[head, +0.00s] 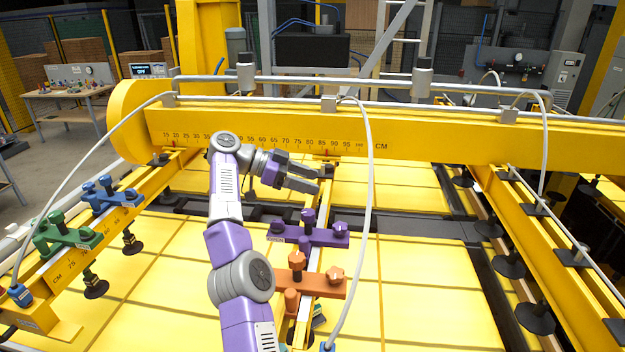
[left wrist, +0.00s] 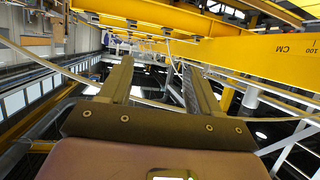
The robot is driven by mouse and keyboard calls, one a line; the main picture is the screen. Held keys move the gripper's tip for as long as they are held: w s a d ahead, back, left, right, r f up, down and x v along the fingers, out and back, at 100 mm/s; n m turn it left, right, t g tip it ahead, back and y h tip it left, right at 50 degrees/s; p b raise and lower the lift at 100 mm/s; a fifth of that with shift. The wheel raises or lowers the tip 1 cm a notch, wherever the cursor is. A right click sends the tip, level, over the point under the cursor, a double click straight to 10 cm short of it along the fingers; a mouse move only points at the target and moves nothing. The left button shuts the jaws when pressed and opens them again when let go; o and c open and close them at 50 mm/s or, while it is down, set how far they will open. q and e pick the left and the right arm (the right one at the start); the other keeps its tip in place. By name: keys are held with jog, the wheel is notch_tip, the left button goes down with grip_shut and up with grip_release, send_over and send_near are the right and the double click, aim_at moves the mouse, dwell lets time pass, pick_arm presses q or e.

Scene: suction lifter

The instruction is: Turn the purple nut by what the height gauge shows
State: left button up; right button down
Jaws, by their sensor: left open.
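A purple clamp (head: 318,236) with purple star-shaped nuts, one of them the tall nut (head: 308,216), sits on the yellow cross arm in the head view. My left gripper (head: 318,180) is above and beyond this clamp, its two fingers apart and empty, pointing right. In the left wrist view its fingers (left wrist: 158,75) are spread with nothing between them. My right gripper is not in view.
An orange clamp (head: 318,285) sits nearer on the same arm. Blue (head: 105,195) and green (head: 65,236) clamps stand on the left arm. Grey hoses (head: 370,190) loop across the frame. Yellow panels lie below. A workbench (head: 65,92) stands at the back left.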

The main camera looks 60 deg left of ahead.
pick_arm(q)
jog(key=shift+w+d+f, duration=0.1)
jog(key=shift+w+d, duration=0.1)
jog(key=shift+w, duration=0.15)
jog(key=w+d+n+g+y, duration=0.2)
jog(key=w+n, duration=0.1)
jog(key=n+g+y+b, duration=0.2)
jog(key=n+g+y, duration=0.5)
jog(key=n, duration=0.4)
send_near(307, 213)
notch_tip(307, 213, down, 2)
jog(key=y, duration=0.1)
jog(key=shift+t, duration=0.4)
jog(key=x, duration=0.7)
jog(key=shift+d, duration=0.15)
